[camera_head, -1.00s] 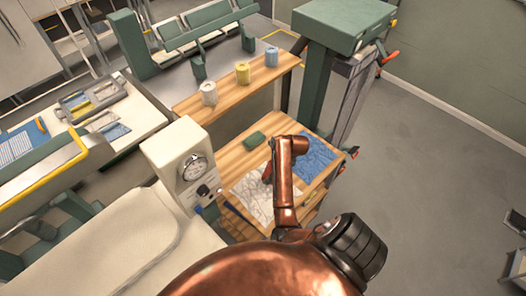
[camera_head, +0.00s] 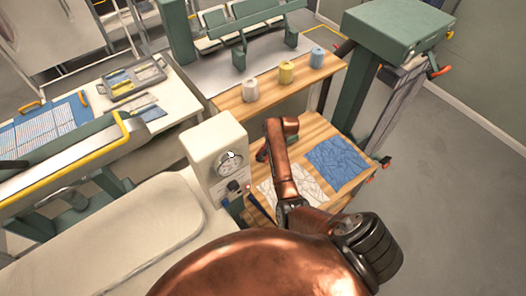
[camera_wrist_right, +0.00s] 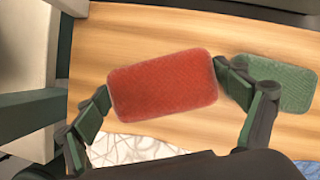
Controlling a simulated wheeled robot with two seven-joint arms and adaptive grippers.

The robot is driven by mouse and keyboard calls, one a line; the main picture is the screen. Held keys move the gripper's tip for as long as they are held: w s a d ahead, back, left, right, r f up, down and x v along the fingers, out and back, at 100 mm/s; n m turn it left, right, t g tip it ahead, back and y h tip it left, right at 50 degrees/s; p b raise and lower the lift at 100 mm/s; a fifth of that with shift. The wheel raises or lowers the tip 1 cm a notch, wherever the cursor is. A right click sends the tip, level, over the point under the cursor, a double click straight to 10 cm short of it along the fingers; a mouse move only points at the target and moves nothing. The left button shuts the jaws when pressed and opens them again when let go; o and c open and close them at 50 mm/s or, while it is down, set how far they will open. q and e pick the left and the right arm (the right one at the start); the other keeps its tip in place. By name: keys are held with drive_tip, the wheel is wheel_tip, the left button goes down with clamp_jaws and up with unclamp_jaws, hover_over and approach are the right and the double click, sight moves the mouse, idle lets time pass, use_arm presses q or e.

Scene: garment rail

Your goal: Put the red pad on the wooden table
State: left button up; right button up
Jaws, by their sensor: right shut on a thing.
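The red pad (camera_wrist_right: 163,86) lies between the two fingers of my right gripper (camera_wrist_right: 165,95) in the right wrist view, one finger at each short end. The gripper is shut on it. The pad is over the wooden table (camera_wrist_right: 95,45); whether it touches the top I cannot tell. In the head view my copper right arm reaches over the wooden table (camera_head: 317,132), and the pad cannot be made out clearly. A green pad (camera_wrist_right: 280,82) lies on the table right of the red pad, partly behind the right finger. My left gripper is not in view.
A blue cloth (camera_head: 338,163) and a white patterned cloth (camera_head: 312,186) lie on the table. A cream box with a dial (camera_head: 217,155) stands at its left. A wooden shelf with white, yellow and blue spools (camera_head: 285,88) is behind. Bare wood shows around the red pad.

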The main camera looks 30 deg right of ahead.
drive_tip(key=shift+w+a, duration=0.35)
drive_tip(key=shift+w, duration=0.25)
drive_tip(key=shift+w+a, duration=0.15)
drive_tip(key=shift+w, duration=0.2)
drive_tip(key=shift+w+f, duration=0.1)
drive_tip(key=shift+f, duration=0.3)
wheel_tip(320, 180, down, 2)
drive_tip(key=shift+f, duration=0.6)
drive_tip(key=o, duration=1)
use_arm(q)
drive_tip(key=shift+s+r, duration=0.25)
use_arm(e)
drive_tip(key=shift+o, duration=0.2)
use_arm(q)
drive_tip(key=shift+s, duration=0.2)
use_arm(e)
drive_tip(key=shift+r, duration=0.1)
